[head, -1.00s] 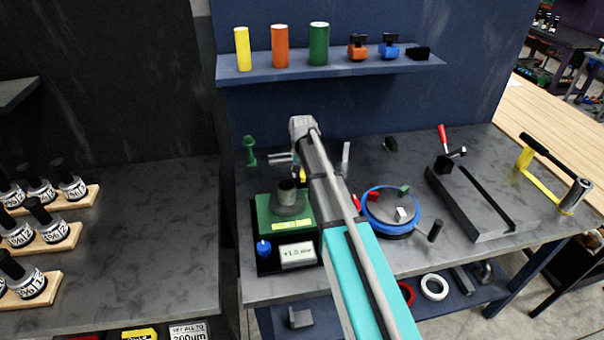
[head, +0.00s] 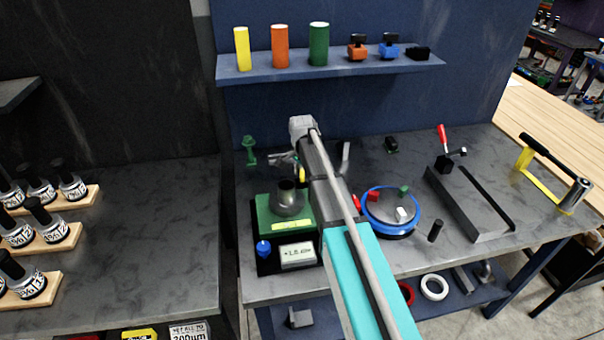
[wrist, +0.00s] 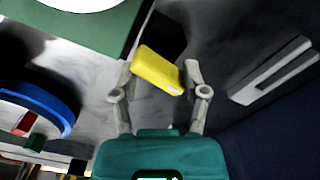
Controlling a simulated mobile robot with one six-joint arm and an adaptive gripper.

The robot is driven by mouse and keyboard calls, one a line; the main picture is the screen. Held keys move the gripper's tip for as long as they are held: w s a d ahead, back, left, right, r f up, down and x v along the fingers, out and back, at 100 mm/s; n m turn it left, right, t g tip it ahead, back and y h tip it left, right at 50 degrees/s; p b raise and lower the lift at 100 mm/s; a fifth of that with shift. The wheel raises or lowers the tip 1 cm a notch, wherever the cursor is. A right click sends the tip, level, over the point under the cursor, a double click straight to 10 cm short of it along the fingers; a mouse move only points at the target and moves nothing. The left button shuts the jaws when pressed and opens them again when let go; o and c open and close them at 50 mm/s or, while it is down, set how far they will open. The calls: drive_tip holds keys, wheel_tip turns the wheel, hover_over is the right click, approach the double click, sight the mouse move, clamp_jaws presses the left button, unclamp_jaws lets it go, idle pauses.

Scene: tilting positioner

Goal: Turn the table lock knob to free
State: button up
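A yellow block-shaped piece (wrist: 160,70), likely the lock knob, sits between my gripper's fingers (wrist: 160,82) in the wrist view. It is turned at an angle to them. The right fingertip is very near or touching it; a narrow gap seems to show at the left. In the head view my gripper (head: 284,159) is behind the green-topped unit, and the yellow piece (head: 302,174) is partly hidden by my arm. The round table with a blue rim (head: 392,232) is right of my arm; it also shows in the wrist view (wrist: 45,97).
A green-topped unit (head: 265,212) with a metal cup (head: 287,200) and small display (head: 297,253) stands close by. A pale slotted bar (wrist: 275,72) is right of my fingers. A grey rail (head: 470,205) is farther right. A shelf (head: 330,67) hangs above.

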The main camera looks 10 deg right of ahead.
drive_tip(key=m, duration=0.6)
drive_tip(key=shift+r+m, duration=0.2)
drive_tip(key=shift+m, duration=0.1)
wheel_tip(320, 180, up, 14)
drive_tip(key=p, duration=1.4)
drive_tip(key=s+r+n+p, duration=0.2)
drive_tip(key=s+n, duration=1.5)
drive_tip(key=s, duration=0.9)
drive_tip(key=shift+n, duration=0.4)
drive_tip(key=shift+w, duration=0.2)
drive_tip(key=m+b, duration=0.2)
drive_tip(key=m, duration=0.7)
hover_over(302, 172)
wheel_tip(302, 172, down, 3)
drive_tip(key=shift+s+r, duration=0.1)
drive_tip(key=shift+r, duration=0.1)
drive_tip(key=shift+f, duration=0.1)
